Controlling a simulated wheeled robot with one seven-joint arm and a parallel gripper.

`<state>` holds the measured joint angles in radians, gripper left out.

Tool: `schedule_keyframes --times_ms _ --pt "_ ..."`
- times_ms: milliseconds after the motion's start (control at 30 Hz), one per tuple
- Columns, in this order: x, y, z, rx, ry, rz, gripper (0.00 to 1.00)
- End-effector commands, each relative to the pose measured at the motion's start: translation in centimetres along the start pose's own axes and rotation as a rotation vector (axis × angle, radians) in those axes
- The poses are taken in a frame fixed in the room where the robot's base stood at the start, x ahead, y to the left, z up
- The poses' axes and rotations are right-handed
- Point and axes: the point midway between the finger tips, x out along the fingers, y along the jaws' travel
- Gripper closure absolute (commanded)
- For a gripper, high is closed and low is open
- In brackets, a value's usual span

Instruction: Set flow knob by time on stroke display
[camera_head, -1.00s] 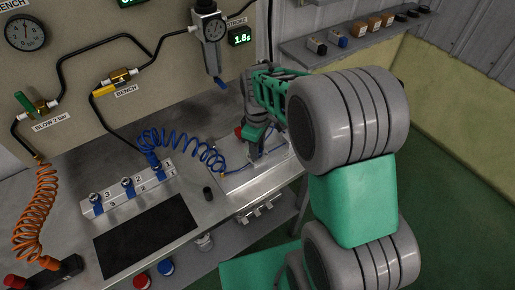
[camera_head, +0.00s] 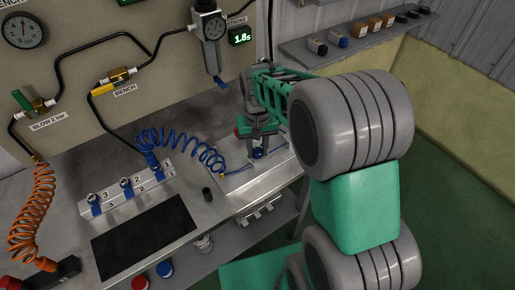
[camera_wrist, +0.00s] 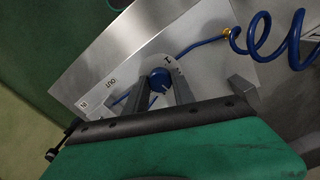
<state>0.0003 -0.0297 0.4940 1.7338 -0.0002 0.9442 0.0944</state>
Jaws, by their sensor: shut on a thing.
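The stroke display (camera_head: 240,36) on the back panel reads 1.8s in green. The flow knob (camera_wrist: 160,79) is a round blue knob with a light pointer line, on a metal plate (camera_wrist: 110,72) with a printed scale. In the wrist view my gripper (camera_wrist: 163,92) has one finger on each side of the knob and is shut on it. In the head view my gripper (camera_head: 258,147) points down at the plate on the right end of the bench, with the blue knob (camera_head: 258,154) between its fingers.
A coiled blue hose (camera_head: 180,141) runs to the plate from a numbered manifold (camera_head: 127,187). A black mat (camera_head: 145,236) lies at the front. The regulator (camera_head: 209,35) hangs above the bench.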

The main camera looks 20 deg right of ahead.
Motion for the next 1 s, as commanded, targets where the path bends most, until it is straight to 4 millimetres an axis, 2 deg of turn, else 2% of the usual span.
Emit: schedule_keyframes --times_ms 533,1000 --pt "-0.13 0.04 -0.14 0.458 0.005 -0.001 1.00" --pt "-0.17 0.05 -0.17 0.600 0.006 -0.001 1.00"
